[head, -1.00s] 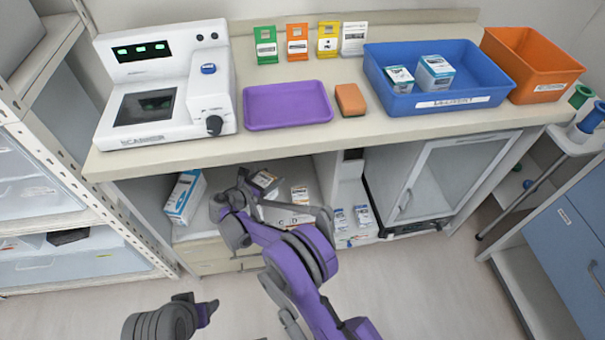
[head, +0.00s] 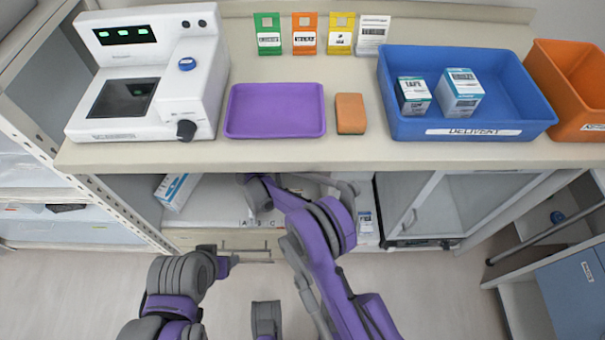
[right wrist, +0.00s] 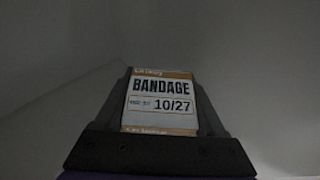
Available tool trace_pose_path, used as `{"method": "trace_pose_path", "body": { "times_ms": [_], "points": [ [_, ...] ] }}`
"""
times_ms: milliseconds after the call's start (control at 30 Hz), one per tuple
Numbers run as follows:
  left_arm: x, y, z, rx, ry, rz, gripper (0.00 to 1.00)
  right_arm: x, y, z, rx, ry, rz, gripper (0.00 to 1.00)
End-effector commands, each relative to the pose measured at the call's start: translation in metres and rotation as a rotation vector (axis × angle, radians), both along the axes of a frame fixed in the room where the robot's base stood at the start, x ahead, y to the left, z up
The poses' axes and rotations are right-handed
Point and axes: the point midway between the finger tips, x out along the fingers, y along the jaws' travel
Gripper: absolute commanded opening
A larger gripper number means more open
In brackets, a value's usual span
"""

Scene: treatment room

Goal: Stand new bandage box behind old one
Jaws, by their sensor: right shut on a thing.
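A bandage box (right wrist: 160,120) with a white label, orange bands and the print "BANDAGE 10/27" sits between the fingers of my right gripper (right wrist: 160,88) in the right wrist view. The gripper is shut on it. In the head view my right arm reaches into the open shelf (head: 215,205) under the counter; its fingers and the held box are hidden there by the counter edge and the arm. I cannot make out another bandage box. My left gripper (head: 229,262) is low in front of the cabinet, holding nothing I can see; its jaw opening is unclear.
A blue-and-white box (head: 176,190) leans at the shelf's left end. Small letter labels line the shelf's front edge. On the counter (head: 350,152) are a purple tray (head: 275,131), an orange sponge (head: 350,113), a white device (head: 195,90) and a blue delivery bin (head: 400,128) holding two boxes.

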Motion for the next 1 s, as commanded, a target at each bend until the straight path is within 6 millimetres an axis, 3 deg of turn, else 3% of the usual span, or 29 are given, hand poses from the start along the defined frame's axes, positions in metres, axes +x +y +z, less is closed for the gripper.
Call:
{"method": "trace_pose_path", "body": {
  "times_ms": [133, 400, 633, 800, 1000],
  "points": [
    [0.0, 0.0, -0.002, 0.0, 0.001, 0.0, 0.59, 0.0, 0.001, -0.006, 0.0, 0.0, 0.0, 0.04],
    [0.001, 0.0, -0.014, 0.0, 0.005, 0.0, 0.59, 0.0, 0.0, -0.054, 0.0, 0.0, -0.001, 0.04],
    [0.002, 0.0, -0.017, 0.0, 0.006, 0.0, 0.59, 0.0, 0.0, -0.072, 0.0, 0.0, -0.001, 0.04],
    [0.003, 0.0, -0.024, 0.0, 0.008, 0.0, 0.59, 0.0, 0.0, -0.097, 0.0, 0.0, -0.001, 0.04],
    [0.003, 0.0, -0.024, 0.0, 0.008, 0.0, 0.59, 0.0, 0.0, -0.1, -0.001, -0.001, 0.0, 0.04]
  ]
}}
